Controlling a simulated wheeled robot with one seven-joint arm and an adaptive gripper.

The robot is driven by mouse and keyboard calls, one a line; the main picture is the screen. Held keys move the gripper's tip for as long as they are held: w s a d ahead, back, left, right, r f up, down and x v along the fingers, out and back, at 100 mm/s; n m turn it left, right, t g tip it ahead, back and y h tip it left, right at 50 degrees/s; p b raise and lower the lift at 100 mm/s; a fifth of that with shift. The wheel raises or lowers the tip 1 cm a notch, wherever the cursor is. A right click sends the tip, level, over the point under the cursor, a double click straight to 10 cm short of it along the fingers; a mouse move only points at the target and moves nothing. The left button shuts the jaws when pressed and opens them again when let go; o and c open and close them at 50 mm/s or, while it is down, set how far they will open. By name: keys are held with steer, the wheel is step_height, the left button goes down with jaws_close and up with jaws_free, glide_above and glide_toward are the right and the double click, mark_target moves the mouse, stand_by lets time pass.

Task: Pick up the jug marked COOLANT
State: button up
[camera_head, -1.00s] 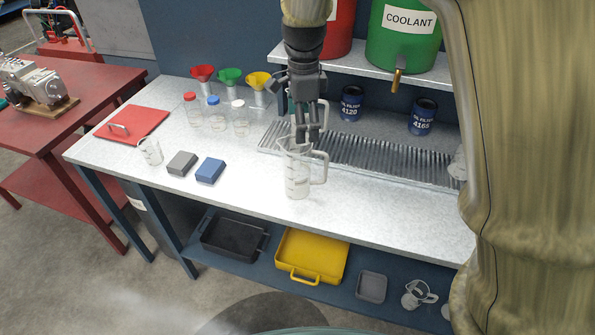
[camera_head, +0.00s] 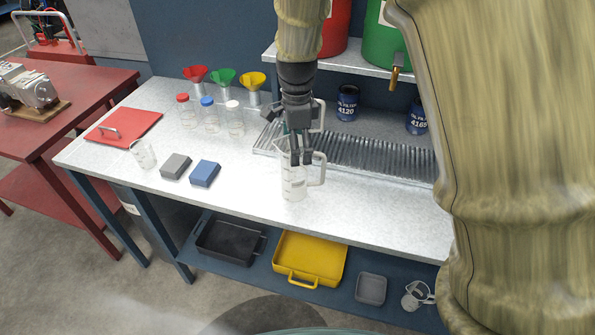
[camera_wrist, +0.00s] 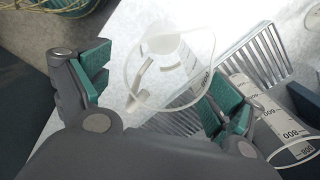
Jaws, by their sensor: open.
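A clear measuring jug (camera_head: 294,187) with a handle on its right stands upright on the grey bench. My gripper (camera_head: 301,160) is open and points down at the mouth of this jug, overlapping its upper part in the head view. In the wrist view, a clear jug (camera_wrist: 180,62) shows from above between the spread teal pads of my gripper (camera_wrist: 160,92). I cannot tell whether the pads touch it. Another clear jug (camera_head: 319,115) is mostly hidden behind my gripper. I can read no COOLANT mark on any jug.
The green drum (camera_head: 372,42), whose label is now mostly hidden by my arm, stands on the shelf beside a red drum (camera_head: 336,35). A slotted drain tray (camera_head: 365,153) and blue oil filters (camera_head: 347,104) lie behind. Lidded bottles (camera_head: 210,115) and boxes (camera_head: 205,173) stand left. The front bench is clear.

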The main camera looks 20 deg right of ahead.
mark_target(300, 171)
steer(key=shift+w+d+f+p, duration=0.15)
steer(key=shift+f+p, duration=0.25)
steer(key=shift+f, duration=0.85)
steer(key=shift+w+f+p, duration=0.1)
steer(key=shift+f+p, duration=0.3)
steer(key=shift+f, duration=0.8)
steer(key=c, duration=1.3)
